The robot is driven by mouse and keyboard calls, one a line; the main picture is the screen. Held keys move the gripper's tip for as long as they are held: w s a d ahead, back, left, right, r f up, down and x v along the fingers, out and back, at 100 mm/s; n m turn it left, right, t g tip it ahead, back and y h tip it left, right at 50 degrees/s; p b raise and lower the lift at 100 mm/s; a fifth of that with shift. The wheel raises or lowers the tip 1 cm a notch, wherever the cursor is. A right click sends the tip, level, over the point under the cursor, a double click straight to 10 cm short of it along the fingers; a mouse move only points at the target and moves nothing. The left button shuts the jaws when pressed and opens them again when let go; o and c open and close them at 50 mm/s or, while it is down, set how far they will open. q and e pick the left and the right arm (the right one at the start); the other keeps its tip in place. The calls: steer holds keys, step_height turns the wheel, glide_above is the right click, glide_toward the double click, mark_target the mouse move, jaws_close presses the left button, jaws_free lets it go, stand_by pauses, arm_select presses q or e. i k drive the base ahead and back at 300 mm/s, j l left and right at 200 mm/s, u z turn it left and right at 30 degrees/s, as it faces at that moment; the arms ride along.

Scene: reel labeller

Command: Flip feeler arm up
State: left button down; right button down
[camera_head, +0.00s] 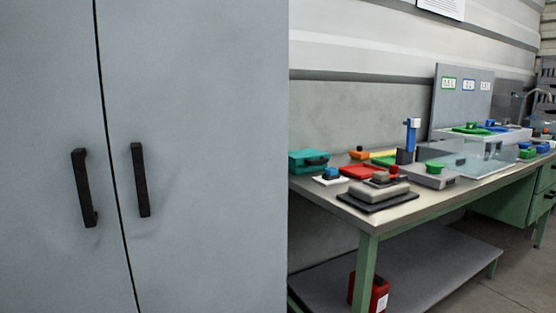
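No gripper of mine is in the head view. I cannot make out with certainty which part is the feeler arm or which device is the reel labeller. On the workbench (340,187) at right stand several small devices. One has an upright blue post (410,137) on a dark grey base. A grey box with a green top (434,170) stands to its right. A grey block (386,188) on a dark plate sits near the front edge, with a red knob (393,171) behind it.
A tall grey cabinet with two black handles (84,187) (140,180) fills the left half. A teal box (308,161) and a clear-sided case (480,158) are on the bench. A red canister (378,293) stands under it. Open floor (490,290) shows at lower right.

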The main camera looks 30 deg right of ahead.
mark_target(412, 123)
steer(key=l+z, duration=0.1)
steer(key=l, duration=1.55)
